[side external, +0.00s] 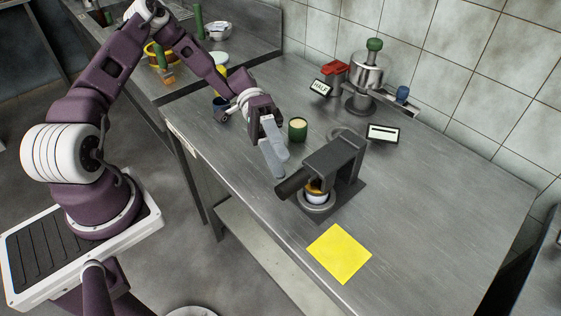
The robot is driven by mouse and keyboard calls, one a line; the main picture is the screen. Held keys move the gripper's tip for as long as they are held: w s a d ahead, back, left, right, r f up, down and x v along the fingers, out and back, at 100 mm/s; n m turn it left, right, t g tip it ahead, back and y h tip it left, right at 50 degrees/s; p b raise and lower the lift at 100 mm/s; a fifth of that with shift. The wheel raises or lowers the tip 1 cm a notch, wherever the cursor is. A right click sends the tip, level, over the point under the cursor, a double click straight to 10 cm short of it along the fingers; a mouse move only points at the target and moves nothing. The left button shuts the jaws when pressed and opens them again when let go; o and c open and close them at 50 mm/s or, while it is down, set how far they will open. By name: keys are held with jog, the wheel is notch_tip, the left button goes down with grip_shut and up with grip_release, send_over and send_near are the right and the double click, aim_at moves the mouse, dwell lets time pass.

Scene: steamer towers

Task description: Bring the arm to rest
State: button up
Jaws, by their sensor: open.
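My gripper (273,150) is over the steel counter, at the end of my purple arm. Its pale fingers point down toward the counter, and I see nothing held between them. It is left of a dark grey press-like stand (338,165). A small green cup (298,129) with a pale top stands close to the right of the gripper. My arm is stretched out from its base at the left.
A cup with an orange-brown top (316,190) sits in the dark stand. A yellow square (339,253) lies in front. A steel pot-like device (368,72), a "HALF" sign (321,88) and a white-faced sign (383,133) stand behind. The counter's right part is clear.

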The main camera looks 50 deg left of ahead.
jog(key=shift+s, duration=0.1)
jog(key=s+a+r+n+t+y, duration=0.1)
jog(key=s+a+r+t+y, duration=0.1)
jog(key=s+r+t+y, duration=0.3)
jog(key=s+a+r+n+t+y, duration=0.2)
jog(key=s+r+t+y, duration=0.4)
jog(key=s+r+y, duration=0.3)
notch_tip(320, 180, up, 5)
jog(key=shift+s+a+f+y, duration=0.15)
jog(key=shift+s+a+y, duration=0.3)
jog(key=shift+s, duration=0.75)
